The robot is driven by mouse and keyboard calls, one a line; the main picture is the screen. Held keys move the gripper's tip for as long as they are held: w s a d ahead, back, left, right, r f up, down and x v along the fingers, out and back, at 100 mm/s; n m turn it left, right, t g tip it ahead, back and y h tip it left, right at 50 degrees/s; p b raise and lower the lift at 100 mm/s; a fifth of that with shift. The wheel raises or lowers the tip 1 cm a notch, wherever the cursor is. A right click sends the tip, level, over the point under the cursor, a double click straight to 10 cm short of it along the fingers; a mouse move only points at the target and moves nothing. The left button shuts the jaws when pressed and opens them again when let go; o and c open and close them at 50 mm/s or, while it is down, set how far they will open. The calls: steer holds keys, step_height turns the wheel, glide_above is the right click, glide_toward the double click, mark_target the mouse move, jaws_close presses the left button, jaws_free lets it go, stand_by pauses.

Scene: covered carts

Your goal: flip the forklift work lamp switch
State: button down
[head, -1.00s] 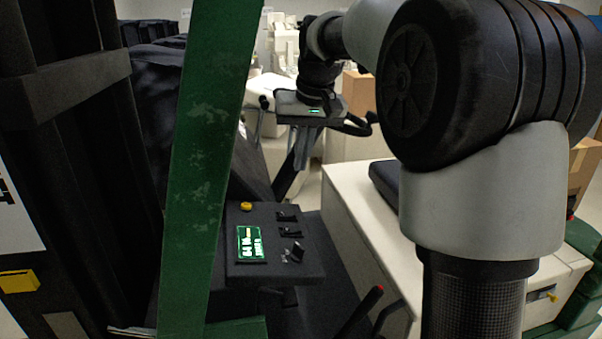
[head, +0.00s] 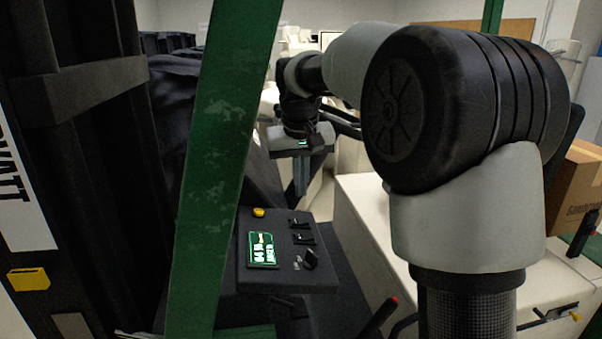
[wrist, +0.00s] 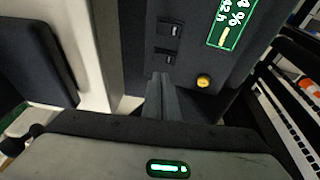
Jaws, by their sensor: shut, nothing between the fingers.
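The dark control panel (head: 282,277) carries several black rocker switches in a column on its right side: a far one (head: 298,222), a middle one (head: 302,239) and a near one (head: 309,259). The near one stands up most. I cannot read which is the work lamp switch. My gripper (head: 301,193) is shut and empty, pointing down just beyond the panel's far edge. In the wrist view the closed fingertips (wrist: 160,76) appear close to the nearest visible switch (wrist: 164,58), with another switch (wrist: 169,30) beyond it. Contact cannot be told.
A green display (head: 262,249) and a yellow button (head: 258,212) sit left of the switches. A green post (head: 222,140) crosses in front on the left. A red-tipped lever (head: 380,317) stands near the panel's right. A cream body (head: 365,225) lies to the right.

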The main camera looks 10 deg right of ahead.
mark_target(304, 219)
steer(key=x, duration=0.5)
steer(key=s+x, duration=0.1)
steer(key=x, duration=0.1)
steer(key=shift+d+f, duration=0.15)
steer(key=shift+f, duration=0.2)
